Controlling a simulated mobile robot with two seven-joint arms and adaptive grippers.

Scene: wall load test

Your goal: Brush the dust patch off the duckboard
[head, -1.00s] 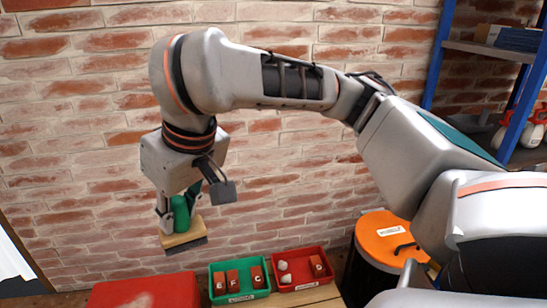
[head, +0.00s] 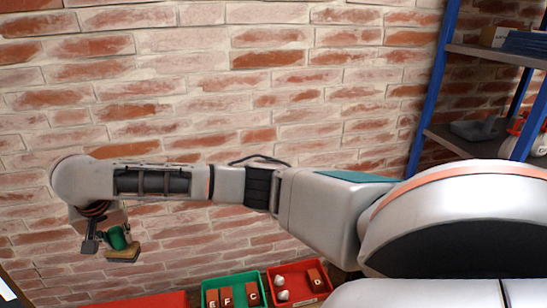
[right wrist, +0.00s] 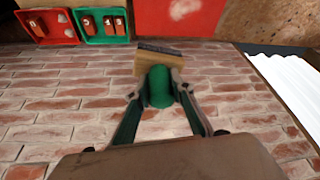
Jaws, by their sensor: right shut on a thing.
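My right gripper (head: 117,237) is shut on the green handle of a brush (head: 122,255). The brush has a wooden block with dark bristles along its edge. In the right wrist view, the green handle (right wrist: 160,86) sits between the fingers, and the block points toward the red board. The red board (head: 140,301), apparently the duckboard, shows only as a strip at the bottom of the head view. It also shows in the right wrist view (right wrist: 225,20), with a pale dust patch (right wrist: 184,8) at the top edge. The brush is apart from the board. My left gripper is out of view.
A green tray (head: 233,279) and a red tray (head: 294,297) hold lettered brown blocks; the red one also holds pale lumps. A brick wall (head: 250,110) stands close behind. Blue-framed shelves (head: 436,90) stand at right. A white ridged sheet (right wrist: 288,85) shows in the right wrist view.

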